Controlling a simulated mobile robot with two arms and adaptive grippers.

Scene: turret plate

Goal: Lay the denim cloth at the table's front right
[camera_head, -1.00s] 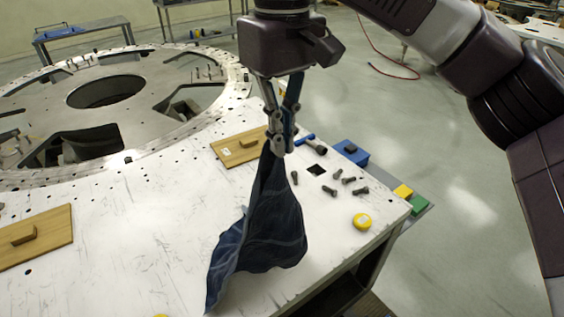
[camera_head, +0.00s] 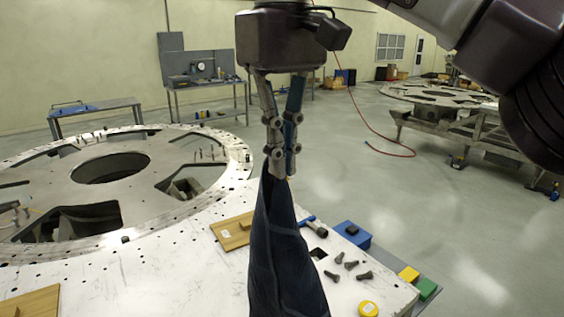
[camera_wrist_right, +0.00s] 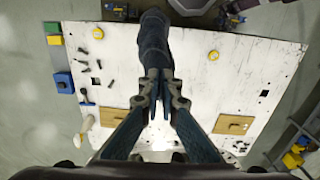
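The dark blue denim cloth (camera_head: 279,262) hangs from my right gripper (camera_head: 281,168) over the front right part of the white table (camera_head: 165,270). The gripper is shut on the cloth's top end, and the cloth drops in a narrow fold. Its lower end is cut off by the bottom of the head view. In the right wrist view the cloth (camera_wrist_right: 154,42) hangs down away from the fingertips (camera_wrist_right: 163,78); I cannot tell there whether its lower end touches the table. My left gripper is not in view.
A large metal ring plate (camera_head: 200,150) lies at the back left. Right of the cloth are several dark bolts (camera_head: 350,265), a yellow tape measure (camera_head: 368,308), a blue box (camera_head: 352,235), and yellow (camera_head: 408,273) and green (camera_head: 427,287) blocks. A wooden board (camera_head: 232,232) lies left of the cloth.

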